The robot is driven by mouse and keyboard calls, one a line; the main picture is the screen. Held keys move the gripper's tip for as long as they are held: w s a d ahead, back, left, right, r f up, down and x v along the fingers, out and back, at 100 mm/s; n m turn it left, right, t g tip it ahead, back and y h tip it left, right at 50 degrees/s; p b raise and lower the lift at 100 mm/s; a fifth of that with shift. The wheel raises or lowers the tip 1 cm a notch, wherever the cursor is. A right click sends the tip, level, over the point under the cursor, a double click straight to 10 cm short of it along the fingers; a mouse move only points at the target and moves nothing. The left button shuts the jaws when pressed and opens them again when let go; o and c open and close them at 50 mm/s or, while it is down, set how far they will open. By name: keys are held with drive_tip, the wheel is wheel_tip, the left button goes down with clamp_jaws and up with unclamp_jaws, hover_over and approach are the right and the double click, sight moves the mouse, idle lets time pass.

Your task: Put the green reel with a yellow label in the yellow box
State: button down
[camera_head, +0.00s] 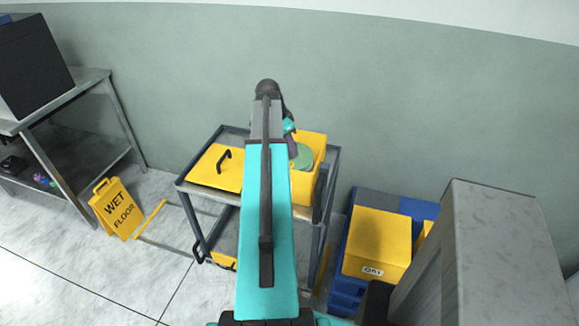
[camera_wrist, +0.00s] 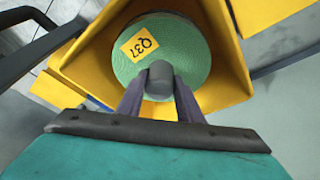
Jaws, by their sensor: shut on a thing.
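The green reel (camera_wrist: 192,50) with a yellow label (camera_wrist: 139,44) reading Q37 fills the middle of the wrist view. My gripper (camera_wrist: 160,95) is shut on the grey hub at the reel's centre. The reel is within the opening of the yellow box (camera_wrist: 229,62), with the box walls around it. I cannot tell whether it touches the bottom. In the head view, the yellow box (camera_head: 313,142) stands on the right of a cart top, and part of the green reel (camera_head: 303,156) shows in it. My arm hides part of the box and most of my gripper (camera_head: 291,143).
A yellow lid (camera_head: 216,169) with a black handle lies on the cart (camera_head: 183,184), left of the box. A wet floor sign (camera_head: 115,209) stands at left near a metal shelf (camera_head: 92,78). Blue crates (camera_head: 346,290) with a yellow box (camera_head: 377,240) and a grey block (camera_head: 500,230) are at right.

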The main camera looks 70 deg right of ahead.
drive_tip(key=shift+f+p, duration=0.45)
drive_tip(key=shift+f, duration=1.85)
drive_tip(key=shift+f, duration=0.15)
drive_tip(key=shift+f+p, duration=0.5)
drive_tip(key=shift+f, duration=1.25)
drive_tip(key=shift+f, duration=0.15)
drive_tip(key=c, duration=1.3)
unclamp_jaws()
drive_tip(key=shift+o, duration=0.2)
drive_tip(key=shift+r, duration=0.2)
drive_tip(key=shift+b+v, duration=1.15)
drive_tip(key=shift+v, duration=4.85)
